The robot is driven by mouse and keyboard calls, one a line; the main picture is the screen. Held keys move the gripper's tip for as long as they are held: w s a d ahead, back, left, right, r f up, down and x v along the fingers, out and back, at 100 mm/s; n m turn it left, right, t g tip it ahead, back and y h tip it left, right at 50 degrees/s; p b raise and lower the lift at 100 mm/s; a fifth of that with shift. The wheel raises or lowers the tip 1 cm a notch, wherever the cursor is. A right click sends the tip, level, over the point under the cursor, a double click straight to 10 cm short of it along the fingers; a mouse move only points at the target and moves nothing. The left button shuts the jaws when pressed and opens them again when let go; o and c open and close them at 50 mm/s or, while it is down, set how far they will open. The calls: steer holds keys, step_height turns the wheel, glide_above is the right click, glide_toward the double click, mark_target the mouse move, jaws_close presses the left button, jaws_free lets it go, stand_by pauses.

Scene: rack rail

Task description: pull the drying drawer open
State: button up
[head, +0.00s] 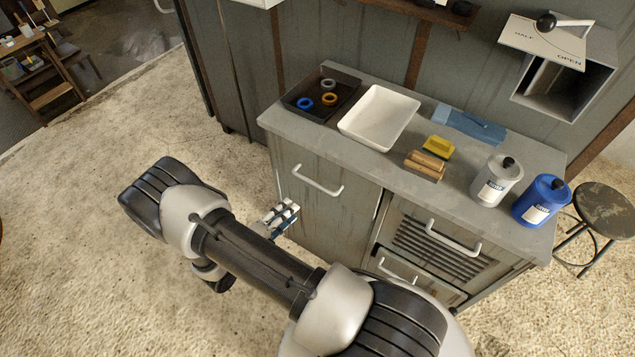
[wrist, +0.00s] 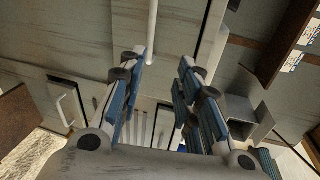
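The cabinet front has a slatted drawer front (head: 435,256) at the right with a white bar handle (head: 453,238); I take this to be the drying drawer, and it looks shut. A lower front with its own white handle (head: 398,270) sits beneath it, partly hidden by my arm. My gripper (head: 283,215) is in front of the plain left door (head: 325,210), left of the slatted drawer and apart from its handle. In the wrist view my gripper (wrist: 160,75) is open, its blue-padded fingers apart and empty. A white bar (wrist: 152,30) shows beyond them; I cannot tell which handle it is.
The counter holds a dark tray (head: 300,108) with rings, a white tray (head: 378,117), a yellow block (head: 438,147), a white bottle (head: 497,181) and a blue bottle (head: 541,201). A stool (head: 602,210) stands at the right. Floor left of the cabinet is clear.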

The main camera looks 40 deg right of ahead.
step_height(320, 180, down, 2)
steer(key=n, duration=0.2)
steer(key=b, duration=0.3)
glide_toward(319, 185)
steer(key=shift+t, duration=0.4)
steer(key=x, duration=0.6)
steer(key=f+x, duration=0.1)
steer(key=x, duration=0.3)
steer(key=shift+s, duration=0.15)
steer(key=shift+c, duration=0.5)
jaws_close()
